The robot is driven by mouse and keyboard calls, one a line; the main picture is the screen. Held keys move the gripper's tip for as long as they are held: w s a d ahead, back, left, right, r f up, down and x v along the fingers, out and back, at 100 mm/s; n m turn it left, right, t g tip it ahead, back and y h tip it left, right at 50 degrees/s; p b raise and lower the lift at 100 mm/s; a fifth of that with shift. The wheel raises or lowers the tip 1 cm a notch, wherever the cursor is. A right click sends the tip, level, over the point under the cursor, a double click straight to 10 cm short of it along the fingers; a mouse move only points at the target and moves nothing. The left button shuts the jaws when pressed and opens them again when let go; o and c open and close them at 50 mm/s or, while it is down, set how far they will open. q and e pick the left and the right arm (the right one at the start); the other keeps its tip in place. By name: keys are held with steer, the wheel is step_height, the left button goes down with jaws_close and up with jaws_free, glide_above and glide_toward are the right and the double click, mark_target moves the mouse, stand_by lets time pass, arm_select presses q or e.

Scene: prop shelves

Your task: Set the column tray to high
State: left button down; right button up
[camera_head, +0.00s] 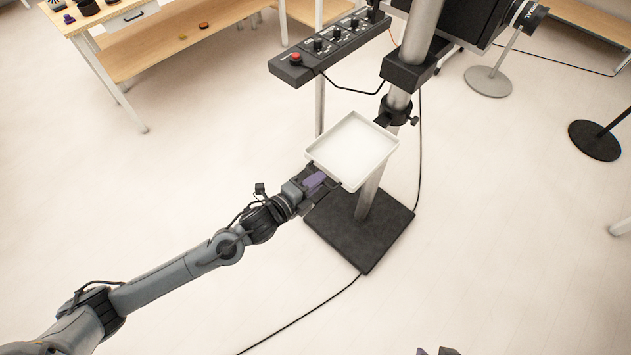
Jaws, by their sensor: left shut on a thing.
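The white square column tray (352,150) is fixed to the grey upright column (370,186) by a black clamp collar (393,112) with a small knob. The tray sits well below the black block higher on the column. My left gripper (329,182) is at the tray's near left edge and shut on that edge. Its fingertips are partly hidden by the gripper body. A small dark and purple piece at the bottom edge looks like the tip of my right gripper (437,351). Its jaws are mostly cut off by the frame.
The column stands on a black base plate (338,231). A black control box (322,47) with a red button is behind the tray. Wooden shelves (170,45) stand at the back left. Round stand bases (487,82) are at the right.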

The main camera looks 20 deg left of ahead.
arm_select(q)
step_height(320, 180, up, 8)
steer(key=p, duration=0.5)
steer(key=shift+r, duration=0.15)
arm_select(e)
step_height(320, 180, up, 7)
arm_select(q)
steer(key=shift+w, duration=0.15)
steer(key=c, duration=1.3)
jaws_free()
steer(key=shift+c, duration=0.2)
steer(key=shift+o, duration=0.6)
steer(key=shift+f, duration=0.2)
steer(key=shift+s, duration=0.2)
steer(key=p+v, duration=0.1)
steer(key=v, duration=0.9)
steer(key=shift+s, duration=0.3)
arm_select(e)
steer(key=shift+r, duration=0.5)
arm_select(q)
steer(key=shift+a+r, duration=0.15)
